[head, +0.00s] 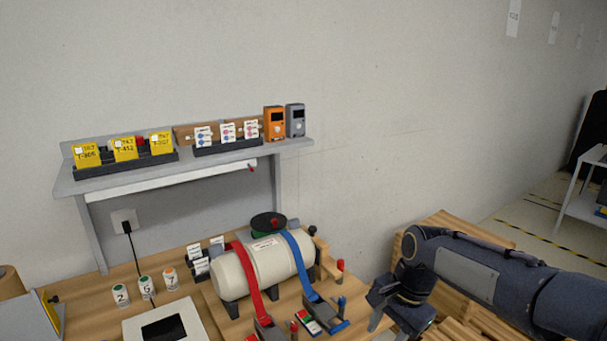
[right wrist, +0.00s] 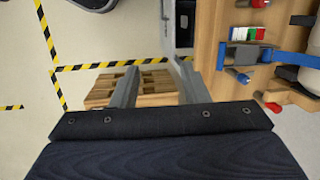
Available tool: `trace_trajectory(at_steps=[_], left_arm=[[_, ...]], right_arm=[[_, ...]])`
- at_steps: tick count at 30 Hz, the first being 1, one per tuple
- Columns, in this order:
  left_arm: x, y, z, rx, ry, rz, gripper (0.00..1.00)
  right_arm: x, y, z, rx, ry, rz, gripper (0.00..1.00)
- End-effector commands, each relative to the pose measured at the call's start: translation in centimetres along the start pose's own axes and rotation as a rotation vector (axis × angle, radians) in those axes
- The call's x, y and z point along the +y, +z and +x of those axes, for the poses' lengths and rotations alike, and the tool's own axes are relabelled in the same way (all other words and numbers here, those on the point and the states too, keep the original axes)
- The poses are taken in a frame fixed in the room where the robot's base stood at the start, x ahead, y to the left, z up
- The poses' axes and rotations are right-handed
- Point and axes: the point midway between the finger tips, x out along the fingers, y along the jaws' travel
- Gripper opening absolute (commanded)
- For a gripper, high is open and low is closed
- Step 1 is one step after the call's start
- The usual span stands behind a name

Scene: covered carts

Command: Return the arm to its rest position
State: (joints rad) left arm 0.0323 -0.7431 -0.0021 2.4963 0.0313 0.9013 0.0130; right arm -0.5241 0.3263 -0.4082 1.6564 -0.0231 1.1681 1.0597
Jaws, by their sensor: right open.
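My right arm (head: 480,275) comes in from the right in the head view. Its gripper (head: 398,318) points down beside the right end of the workbench, apart from the bench things. In the right wrist view the two grey fingers of the gripper (right wrist: 157,75) stand well apart with nothing between them. Below them are the floor and a wooden pallet (right wrist: 155,80). My left arm and gripper are not in view.
A cream tank (head: 262,268) with red and blue straps lies on the wooden bench, left of the gripper. A shelf (head: 210,169) with yellow cards and two small devices stands behind. A wooden pallet (head: 460,228) is behind the arm. Open floor (head: 535,232) is at right.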

Motion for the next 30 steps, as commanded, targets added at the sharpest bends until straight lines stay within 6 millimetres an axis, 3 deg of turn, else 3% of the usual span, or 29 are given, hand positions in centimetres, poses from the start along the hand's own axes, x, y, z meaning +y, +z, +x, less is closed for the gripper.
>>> trace_trajectory(at_steps=[5, 10, 15, 18, 23, 30], left_arm=[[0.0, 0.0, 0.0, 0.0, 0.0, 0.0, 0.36], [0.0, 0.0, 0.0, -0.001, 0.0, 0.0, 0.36], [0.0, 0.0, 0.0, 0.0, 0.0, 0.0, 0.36], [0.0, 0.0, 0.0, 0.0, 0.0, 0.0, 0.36], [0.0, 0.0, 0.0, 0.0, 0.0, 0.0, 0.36], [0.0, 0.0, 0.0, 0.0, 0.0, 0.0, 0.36]], right_arm=[[4.6, 0.6, -2.0, -0.036, -0.115, -0.127, 0.41], [10.8, 2.9, -3.7, 0.005, -0.266, -0.341, 0.41], [16.2, 6.2, -3.4, 0.146, -0.361, -0.574, 0.41], [18.2, 7.6, -2.6, 0.233, -0.371, -0.679, 0.41], [19.9, 8.8, -1.4, 0.32, -0.36, -0.779, 0.41], [20.2, 9.1, -1.0, 0.338, -0.355, -0.804, 0.41]])
